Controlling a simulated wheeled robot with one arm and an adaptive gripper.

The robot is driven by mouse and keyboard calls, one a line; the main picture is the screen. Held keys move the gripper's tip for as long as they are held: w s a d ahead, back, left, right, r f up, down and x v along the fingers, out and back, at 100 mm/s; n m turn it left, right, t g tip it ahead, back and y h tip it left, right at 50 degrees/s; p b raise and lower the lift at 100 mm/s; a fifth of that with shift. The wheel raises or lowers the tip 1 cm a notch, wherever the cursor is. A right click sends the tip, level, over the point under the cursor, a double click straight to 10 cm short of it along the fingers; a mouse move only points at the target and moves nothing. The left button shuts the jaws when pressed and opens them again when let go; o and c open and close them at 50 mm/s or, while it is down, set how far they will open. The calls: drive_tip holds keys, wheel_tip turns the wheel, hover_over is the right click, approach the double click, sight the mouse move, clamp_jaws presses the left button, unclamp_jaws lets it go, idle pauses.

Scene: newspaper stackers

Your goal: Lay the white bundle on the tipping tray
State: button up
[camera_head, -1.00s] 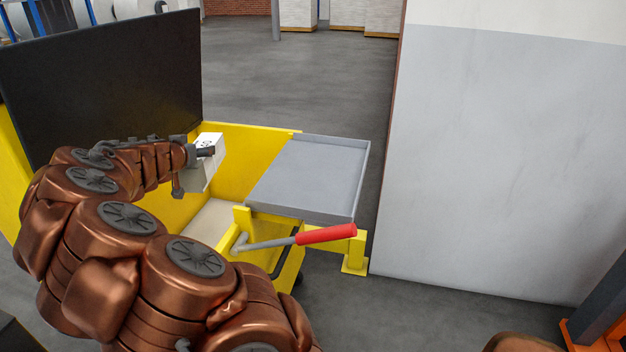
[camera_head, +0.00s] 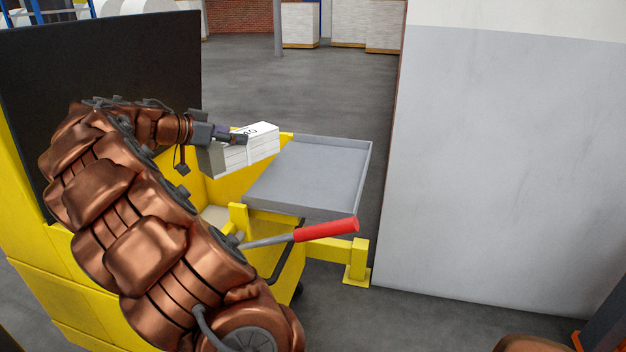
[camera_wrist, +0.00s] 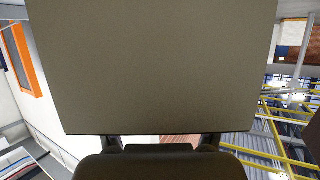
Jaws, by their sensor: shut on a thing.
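In the wrist view a large plain grey-brown face (camera_wrist: 160,70), apparently the held bundle, fills the middle and hides most of what lies beyond. My fingers show only as dark stubs below it.
A lever with a red grip (camera_head: 326,230) juts out in front of the tray. A yellow frame (camera_head: 355,262) carries the tray. A black panel (camera_head: 100,80) stands at the left and a grey-white wall (camera_head: 500,160) at the right. Open floor lies behind the tray.

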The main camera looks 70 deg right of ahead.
drive_tip(key=shift+s+a+r+m+g+y+b, duration=0.55)
drive_tip(key=shift+s+a+m+g+y+b, duration=0.45)
drive_tip(key=shift+s+m+g, duration=1.15)
drive_tip(key=shift+n+t, duration=0.35)
drive_tip(key=shift+n, duration=0.1)
drive_tip(key=shift+s+a+r+p+x, duration=0.1)
drive_tip(key=shift+s+a+r+x, duration=0.25)
drive_tip(key=shift+x, duration=2.5)
drive_tip(key=shift+s+a+r+p+x, duration=0.1)
drive_tip(key=shift+s+x, duration=0.45)
drive_tip(key=shift+x, duration=2.3)
drive_tip(key=shift+s+a+r+p+x, duration=0.1)
drive_tip(key=shift+s+a+r+x, duration=0.25)
drive_tip(key=shift+x, duration=2.5)
drive_tip(key=shift+s+d+f, duration=0.1)
drive_tip(key=o, duration=1.8)
drive_tip(key=shift+f, duration=0.1)
drive_tip(key=v, duration=1.2)
drive_tip(key=shift+b, duration=0.3)
